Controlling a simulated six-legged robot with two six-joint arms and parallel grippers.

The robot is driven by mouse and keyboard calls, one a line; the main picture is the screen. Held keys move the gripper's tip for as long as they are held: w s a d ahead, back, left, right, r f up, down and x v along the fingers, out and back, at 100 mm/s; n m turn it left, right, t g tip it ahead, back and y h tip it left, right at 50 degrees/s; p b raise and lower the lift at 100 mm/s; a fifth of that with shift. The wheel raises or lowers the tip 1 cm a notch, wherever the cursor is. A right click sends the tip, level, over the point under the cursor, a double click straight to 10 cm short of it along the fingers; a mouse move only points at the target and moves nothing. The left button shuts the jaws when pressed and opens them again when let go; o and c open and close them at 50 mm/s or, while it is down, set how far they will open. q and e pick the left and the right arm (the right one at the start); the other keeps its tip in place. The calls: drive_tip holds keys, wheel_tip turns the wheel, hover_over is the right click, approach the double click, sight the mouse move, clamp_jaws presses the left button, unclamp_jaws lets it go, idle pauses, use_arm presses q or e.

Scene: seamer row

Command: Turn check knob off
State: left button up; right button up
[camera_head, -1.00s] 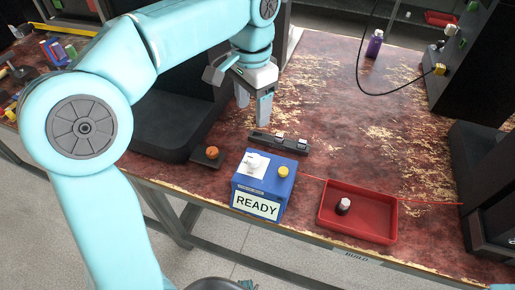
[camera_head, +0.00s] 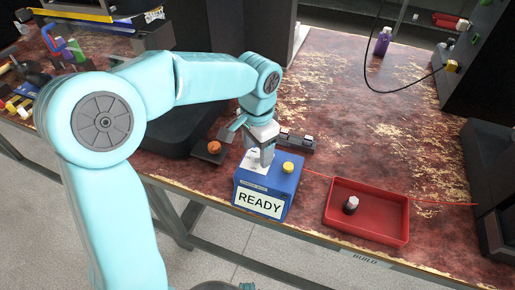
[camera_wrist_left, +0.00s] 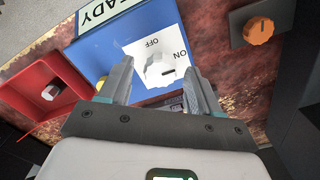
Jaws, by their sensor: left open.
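A blue box (camera_head: 268,187) with a READY sign (camera_head: 260,204) stands near the table's front edge. Its white label plate (camera_wrist_left: 142,54), marked OFF and ON, carries a white knob (camera_wrist_left: 155,73), shown in the left wrist view. In the head view my gripper hides most of the knob. My left gripper (camera_head: 262,160) is above the box, pointing down. In the left wrist view its open fingers (camera_wrist_left: 159,72) lie on either side of the knob, with visible gaps; I cannot tell their exact height. My right gripper is not in view.
A yellow button (camera_head: 288,167) is on the box, close to the gripper. An orange knob (camera_head: 214,147) on a dark base is to the left. A red tray (camera_head: 372,232) holding a small dark-and-white object is to the right. A dark bar (camera_head: 300,142) lies behind.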

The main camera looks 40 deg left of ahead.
use_arm(q)
drive_tip(key=c, duration=1)
drive_tip(key=shift+n, duration=0.3)
drive_tip(key=n, duration=0.3)
drive_tip(key=shift+r+n+p, duration=0.1)
drive_tip(key=shift+n+p, duration=0.2)
drive_tip(key=shift+p, duration=0.1)
drive_tip(key=n, duration=0.4)
drive_tip(key=shift+n, duration=0.3)
drive_tip(key=n, duration=0.4)
drive_tip(key=shift+n, duration=2.5)
